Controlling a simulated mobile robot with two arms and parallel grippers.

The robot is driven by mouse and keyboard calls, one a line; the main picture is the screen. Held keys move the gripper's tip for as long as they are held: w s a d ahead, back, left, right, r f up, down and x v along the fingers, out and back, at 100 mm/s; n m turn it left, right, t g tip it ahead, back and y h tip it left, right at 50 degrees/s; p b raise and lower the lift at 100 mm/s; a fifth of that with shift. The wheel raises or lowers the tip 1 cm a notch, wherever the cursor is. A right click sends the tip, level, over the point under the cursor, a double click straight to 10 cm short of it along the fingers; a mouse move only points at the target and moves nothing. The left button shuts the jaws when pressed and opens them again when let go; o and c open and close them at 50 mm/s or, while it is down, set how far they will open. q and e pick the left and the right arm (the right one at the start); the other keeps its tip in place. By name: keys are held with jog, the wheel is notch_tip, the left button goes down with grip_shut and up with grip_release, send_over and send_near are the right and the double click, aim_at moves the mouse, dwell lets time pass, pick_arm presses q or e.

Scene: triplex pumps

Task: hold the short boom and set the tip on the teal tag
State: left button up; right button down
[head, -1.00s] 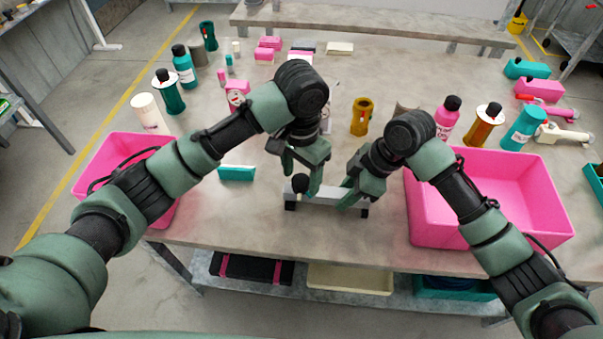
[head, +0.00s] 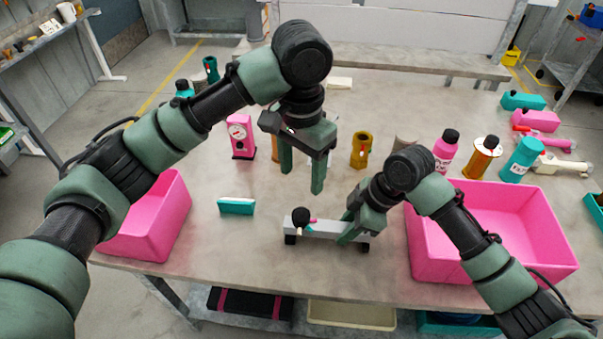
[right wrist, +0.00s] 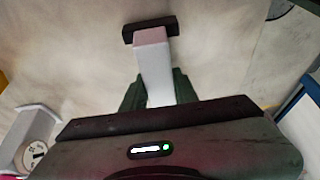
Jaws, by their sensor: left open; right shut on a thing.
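A pale grey bar on dark feet, which looks like the short boom (head: 327,229), lies on the table in front of me. A black round knob (head: 300,216) stands at its left part, with small pink and teal bits beside it; whether one is the teal tag is too small to tell. My right gripper (head: 352,233) is shut on the bar near its right end. In the right wrist view the bar (right wrist: 153,70) runs out from between the fingers to a dark foot. My left gripper (head: 302,180) is open and empty, above and behind the knob.
A pink bin (head: 490,213) stands close to my right arm and another pink bin (head: 150,222) stands at the left. A brown-yellow cylinder (head: 361,149) and several bottles stand behind.

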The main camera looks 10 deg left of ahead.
jog(key=c, duration=1)
grip_release()
